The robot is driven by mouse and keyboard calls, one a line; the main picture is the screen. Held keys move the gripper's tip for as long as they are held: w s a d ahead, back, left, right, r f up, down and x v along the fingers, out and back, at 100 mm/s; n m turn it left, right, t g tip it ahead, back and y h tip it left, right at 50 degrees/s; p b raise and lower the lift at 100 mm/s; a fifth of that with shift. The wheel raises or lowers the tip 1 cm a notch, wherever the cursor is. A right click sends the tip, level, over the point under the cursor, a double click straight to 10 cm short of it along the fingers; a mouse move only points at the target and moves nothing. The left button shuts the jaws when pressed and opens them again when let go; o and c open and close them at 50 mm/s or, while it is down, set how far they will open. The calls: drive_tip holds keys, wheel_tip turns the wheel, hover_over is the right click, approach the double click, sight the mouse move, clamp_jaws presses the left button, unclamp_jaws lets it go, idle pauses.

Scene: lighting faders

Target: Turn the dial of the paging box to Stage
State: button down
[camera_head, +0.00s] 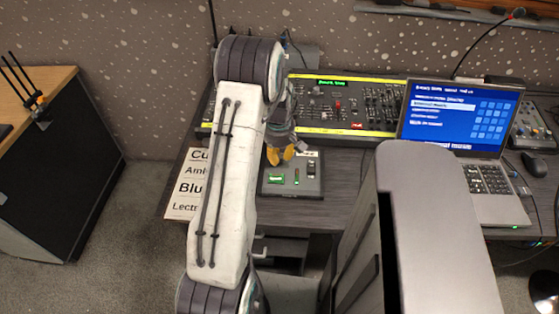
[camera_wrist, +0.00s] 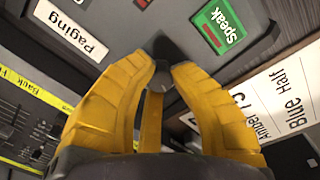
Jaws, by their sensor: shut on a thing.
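The paging box (camera_head: 290,191) is a grey box on the desk in front of the mixing console. In the wrist view its grey top (camera_wrist: 115,22) carries a "Paging" label (camera_wrist: 70,32) and a green "Speak" button (camera_wrist: 220,27). My gripper (camera_head: 281,154) has yellow fingers and reaches down at the back left of the box. In the wrist view my gripper (camera_wrist: 165,68) is shut on the dark dial (camera_wrist: 160,44), with a fingertip on either side. The fingers hide much of the dial. I cannot read its pointer or any "Stage" mark.
The mixing console (camera_head: 350,105) stands behind the box. A laptop (camera_head: 462,115) is open to the right, with a mouse (camera_head: 534,163) beyond it. A printed label sheet (camera_head: 186,190) lies left of the box. A black cabinet (camera_head: 60,170) stands at the far left.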

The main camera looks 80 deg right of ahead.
drive_tip(key=shift+w, duration=0.1)
idle(0.3)
drive_tip(key=c, duration=1.4)
unclamp_jaws()
drive_tip(key=shift+f, duration=0.1)
drive_tip(key=shift+o, duration=0.2)
drive_tip(key=shift+r, duration=0.2)
wheel_tip(320, 180, up, 12)
drive_tip(key=shift+a+f, duration=0.15)
drive_tip(key=shift+a, duration=0.2)
